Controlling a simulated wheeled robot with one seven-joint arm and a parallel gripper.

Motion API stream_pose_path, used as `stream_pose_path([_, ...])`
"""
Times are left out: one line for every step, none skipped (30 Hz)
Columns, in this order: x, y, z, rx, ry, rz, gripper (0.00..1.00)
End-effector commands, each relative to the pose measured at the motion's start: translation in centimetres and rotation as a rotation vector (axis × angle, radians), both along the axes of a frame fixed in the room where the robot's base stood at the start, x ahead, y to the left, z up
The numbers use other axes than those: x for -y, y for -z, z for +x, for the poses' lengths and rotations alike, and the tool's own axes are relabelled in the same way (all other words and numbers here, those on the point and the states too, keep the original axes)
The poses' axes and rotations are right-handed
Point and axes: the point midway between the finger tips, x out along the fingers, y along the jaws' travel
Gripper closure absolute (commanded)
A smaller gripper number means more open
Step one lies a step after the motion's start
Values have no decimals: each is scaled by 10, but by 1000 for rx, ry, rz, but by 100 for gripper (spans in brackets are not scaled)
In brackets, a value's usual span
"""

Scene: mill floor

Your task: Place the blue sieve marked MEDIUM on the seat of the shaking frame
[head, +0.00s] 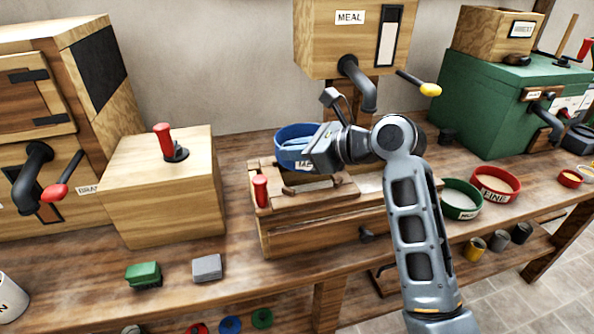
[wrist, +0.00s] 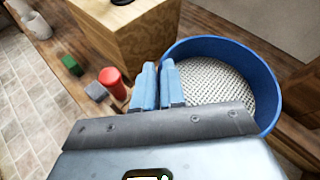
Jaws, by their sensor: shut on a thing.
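The blue sieve (head: 293,133) is at the shaking frame's back edge in the head view, its label partly covered so only the first letters show. In the wrist view the sieve (wrist: 274,88) is right of the fingers, with pale woven mesh inside. My gripper (head: 312,160) is shut on the sieve's wall; the fingertips (wrist: 158,66) show at its left side in the wrist view. The wooden shaking frame (head: 300,240) is on the bench below, with a red handle (head: 260,190) at its left. I cannot tell whether the sieve touches the frame.
A wooden box with a red lever (head: 160,195) stands left of the frame. A MEAL bin's spout (head: 358,85) hangs behind. Green (head: 460,200) and red (head: 496,185) sieves sit to the right. A green brush (head: 143,274) and grey block (head: 207,267) lie in front.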

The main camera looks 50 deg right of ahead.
Motion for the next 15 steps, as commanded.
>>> stream_pose_path([0, 8, -1, 0, 1, 2, 100])
stream_pose_path([0, 10, 0, 0, 1, 1, 100])
stream_pose_path([0, 13, 0, 0, 1, 0, 100])
stream_pose_path([0, 15, 0, 0, 1, 0, 100])
stream_pose_path([0, 16, 0, 0, 1, 0, 100])
stream_pose_path([0, 19, 0, 1, 1, 0, 100])
stream_pose_path([1, 21, 0, 1, 2, 0, 100])
stream_pose_path([1, 24, 0, 1, 2, 0, 100])
stream_pose_path([0, 28, 0, 0, 2, -1, 100])
stream_pose_path([0, 33, -1, -1, 1, 0, 100])
stream_pose_path([0, 37, -1, -1, 2, 1, 100])
stream_pose_path([0, 44, -1, -1, 2, 1, 100])
stream_pose_path([0, 47, 0, -1, 1, 1, 100])
stream_pose_path([0, 50, 0, 0, 1, 1, 100])
stream_pose_path([0, 53, 0, 1, 1, 1, 100])
